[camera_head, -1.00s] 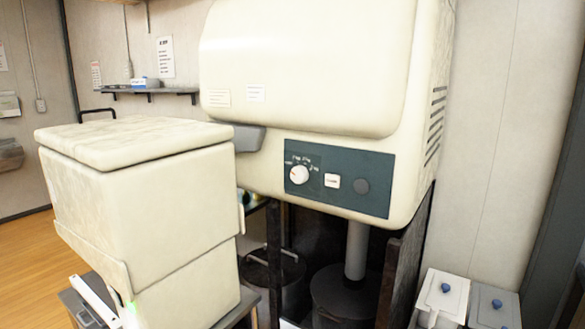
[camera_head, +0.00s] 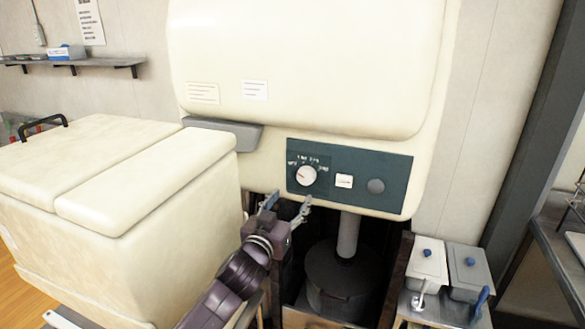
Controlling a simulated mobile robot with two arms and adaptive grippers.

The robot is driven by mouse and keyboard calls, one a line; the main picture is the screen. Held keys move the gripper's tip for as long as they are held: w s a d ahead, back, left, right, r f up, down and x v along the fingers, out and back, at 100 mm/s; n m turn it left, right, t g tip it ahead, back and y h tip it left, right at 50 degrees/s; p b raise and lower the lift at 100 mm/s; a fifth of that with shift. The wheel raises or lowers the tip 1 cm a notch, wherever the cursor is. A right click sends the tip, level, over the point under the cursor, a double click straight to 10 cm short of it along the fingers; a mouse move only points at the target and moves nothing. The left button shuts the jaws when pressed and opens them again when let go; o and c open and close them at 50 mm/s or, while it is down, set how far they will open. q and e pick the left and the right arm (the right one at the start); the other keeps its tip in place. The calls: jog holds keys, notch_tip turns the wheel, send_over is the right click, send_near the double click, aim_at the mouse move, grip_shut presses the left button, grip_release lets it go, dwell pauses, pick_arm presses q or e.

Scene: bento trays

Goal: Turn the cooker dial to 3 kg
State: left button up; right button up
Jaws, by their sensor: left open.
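The cooker (camera_head: 300,60) is a large cream machine with a dark green control panel (camera_head: 345,205) low on its front. The white round dial (camera_head: 306,176) sits at the panel's left, with small marks above it that are too small to read surely. A white square button (camera_head: 344,181) and a dark round knob (camera_head: 376,186) are to its right. My left gripper (camera_head: 288,203) is open and empty, just below and left of the dial, apart from it. The dial is fully visible. My right gripper is not in view.
A large cream bin (camera_head: 130,190) with a lid stands at the left, close to my left arm. A dark pot (camera_head: 345,272) is under the cooker. Two lidded containers (camera_head: 425,262) stand at the lower right. A wall shelf (camera_head: 70,63) is at the upper left.

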aim_at(305, 179)
pick_arm(q)
jog(key=w+d, duration=0.1)
jog(key=w, duration=0.1)
jog(key=w+r+p, duration=0.1)
jog(key=w+d, duration=0.1)
jog(key=w, duration=0.1)
jog(key=shift+w+d+r, duration=0.35)
jog(key=shift+r, duration=0.05)
jog(key=shift+w+d+p, duration=0.25)
jog(key=shift+w+p, duration=0.1)
jog(key=shift+w, duration=0.2)
jog(key=shift+w+f, duration=0.1)
jog(key=shift+w, duration=0.15)
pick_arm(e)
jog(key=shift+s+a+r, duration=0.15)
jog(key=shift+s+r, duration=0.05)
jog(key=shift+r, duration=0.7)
pick_arm(q)
jog(key=c, duration=1.2)
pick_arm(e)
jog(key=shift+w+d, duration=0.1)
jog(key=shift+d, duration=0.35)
